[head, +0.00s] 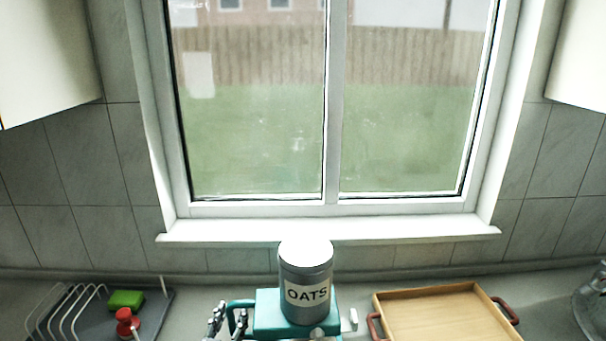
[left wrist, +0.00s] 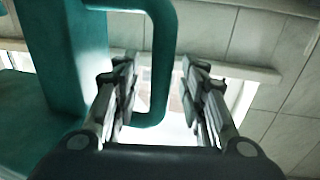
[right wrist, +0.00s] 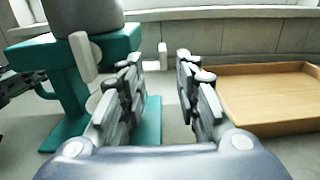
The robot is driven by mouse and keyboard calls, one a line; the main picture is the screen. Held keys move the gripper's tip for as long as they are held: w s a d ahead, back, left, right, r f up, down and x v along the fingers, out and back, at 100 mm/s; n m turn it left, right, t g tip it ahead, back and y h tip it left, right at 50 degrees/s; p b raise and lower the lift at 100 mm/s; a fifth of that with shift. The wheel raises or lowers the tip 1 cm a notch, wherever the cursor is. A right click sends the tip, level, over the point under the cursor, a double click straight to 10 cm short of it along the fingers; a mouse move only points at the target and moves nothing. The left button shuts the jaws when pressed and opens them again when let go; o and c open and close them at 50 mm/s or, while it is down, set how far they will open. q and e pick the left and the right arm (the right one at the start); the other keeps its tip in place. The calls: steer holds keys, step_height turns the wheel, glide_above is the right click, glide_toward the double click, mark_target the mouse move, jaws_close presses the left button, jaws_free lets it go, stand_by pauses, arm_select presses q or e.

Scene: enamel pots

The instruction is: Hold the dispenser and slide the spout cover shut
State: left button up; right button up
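The dispenser is a teal stand (head: 265,315) with a grey canister labelled OATS (head: 305,292) on it. A teal loop handle (left wrist: 166,50) sticks out on its left side. My left gripper (head: 228,320) is open at this handle; in the left wrist view the handle's bar shows between the fingers, and I cannot tell whether they touch it. A small white tab (head: 350,320) stands out on the dispenser's right. My right gripper (right wrist: 158,68) is open and empty; the tab (right wrist: 162,56) shows between its fingertips, apart from them. A white lever (right wrist: 85,57) hangs at the dispenser's front. The spout opening is not clear.
A wooden tray (head: 435,312) with reddish handles lies to the right of the dispenser. A grey dish rack (head: 155,310) with a green sponge (head: 126,299) and a red-topped item (head: 126,320) is at left. Glassware (head: 592,308) stands at far right. The window sill is behind.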

arm_select(q)
steer(key=shift+s, duration=0.1)
steer(key=s+a, duration=0.2)
steer(key=s, duration=0.9)
step_height(320, 180, up, 6)
steer(key=p, duration=0.6)
steer(key=shift+s, duration=0.35)
steer(key=shift+d, duration=0.1)
steer(key=shift+f, duration=0.15)
